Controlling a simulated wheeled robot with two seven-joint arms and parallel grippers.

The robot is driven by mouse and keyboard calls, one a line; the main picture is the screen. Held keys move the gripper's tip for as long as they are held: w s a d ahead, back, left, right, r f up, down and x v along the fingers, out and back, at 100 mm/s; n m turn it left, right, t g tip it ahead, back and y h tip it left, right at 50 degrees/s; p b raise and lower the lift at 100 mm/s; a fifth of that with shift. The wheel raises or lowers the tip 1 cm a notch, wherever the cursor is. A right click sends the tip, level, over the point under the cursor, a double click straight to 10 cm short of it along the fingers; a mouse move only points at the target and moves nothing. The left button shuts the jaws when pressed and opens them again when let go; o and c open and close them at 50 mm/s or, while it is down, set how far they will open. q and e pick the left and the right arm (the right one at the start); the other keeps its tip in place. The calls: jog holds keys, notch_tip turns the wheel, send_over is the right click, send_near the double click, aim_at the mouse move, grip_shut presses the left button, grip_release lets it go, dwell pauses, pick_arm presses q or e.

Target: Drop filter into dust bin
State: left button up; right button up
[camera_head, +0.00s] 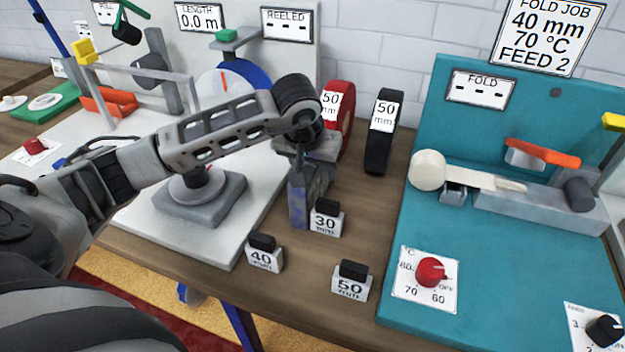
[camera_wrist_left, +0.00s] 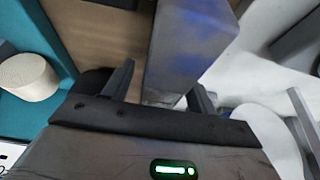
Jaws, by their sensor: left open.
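My left gripper (camera_head: 312,168) points down over the wooden table, beside the 30 mm block. Its fingers (camera_wrist_left: 160,88) are open in the left wrist view. A grey block with blue smudges (camera_wrist_left: 190,45) stands between or just beyond them; I cannot tell if they touch it. It also shows below the gripper in the head view (camera_head: 298,205), partly hidden by it. I cannot tell whether this block is the filter. Nothing in view can be clearly recognised as a dust bin. My right gripper is not in view.
Blocks marked 30 mm (camera_head: 326,222), 40 mm (camera_head: 264,258) and 50 mm (camera_head: 351,284) stand near the front edge. Red (camera_head: 346,128) and black (camera_head: 380,140) rolls stand behind. The teal fold station (camera_head: 400,315) is at right, a white machine base (camera_head: 225,245) at left.

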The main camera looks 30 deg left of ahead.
pick_arm(q)
jog(key=shift+f+b, duration=0.25)
jog(key=shift+b, duration=0.1)
dwell(0.4)
jog(key=c, duration=1.1)
jog(key=shift+r, duration=0.1)
jog(key=shift+c, duration=0.2)
